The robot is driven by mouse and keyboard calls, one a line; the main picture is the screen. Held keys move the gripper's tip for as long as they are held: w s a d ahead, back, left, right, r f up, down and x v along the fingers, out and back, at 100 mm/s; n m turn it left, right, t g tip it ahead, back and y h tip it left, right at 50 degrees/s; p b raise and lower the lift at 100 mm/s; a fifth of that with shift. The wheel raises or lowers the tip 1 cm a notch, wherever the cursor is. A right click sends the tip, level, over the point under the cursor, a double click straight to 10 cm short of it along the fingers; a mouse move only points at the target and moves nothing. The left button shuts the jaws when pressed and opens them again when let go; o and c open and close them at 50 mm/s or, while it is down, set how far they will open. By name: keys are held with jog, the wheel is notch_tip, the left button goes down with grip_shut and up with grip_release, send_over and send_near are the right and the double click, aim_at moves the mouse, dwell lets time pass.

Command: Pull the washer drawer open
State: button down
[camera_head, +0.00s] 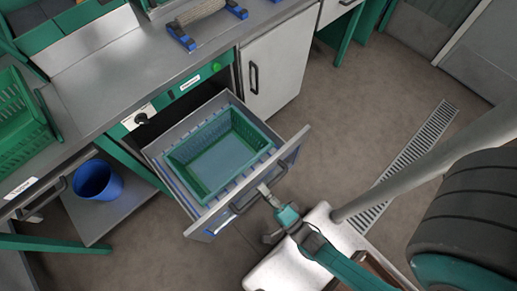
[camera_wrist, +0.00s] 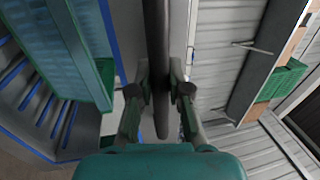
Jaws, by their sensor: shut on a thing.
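The washer drawer (camera_head: 292,148) stands pulled well out of the green-fronted washer (camera_head: 185,88) in the head view. A green basket (camera_head: 178,163) sits inside it on a slatted floor. The drawer's dark bar handle (camera_head: 246,201) is on its front panel. My gripper (camera_head: 266,191) is at the handle, with its fingers closed around it. In the wrist view, the handle (camera_wrist: 157,50) runs upright between the two fingertips of my gripper (camera_wrist: 160,90). The basket (camera_wrist: 75,45) shows at the left there.
A blue bucket (camera_head: 97,181) stands on a low shelf left of the drawer. A green crate (camera_head: 20,122) sits on the counter above. A closed white cabinet door (camera_head: 275,70) is right of the washer. Open floor with a drain grate (camera_head: 415,145) lies to the right.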

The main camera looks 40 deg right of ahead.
jog(key=shift+s+f, duration=0.1)
jog(key=c, duration=1.1)
grip_release()
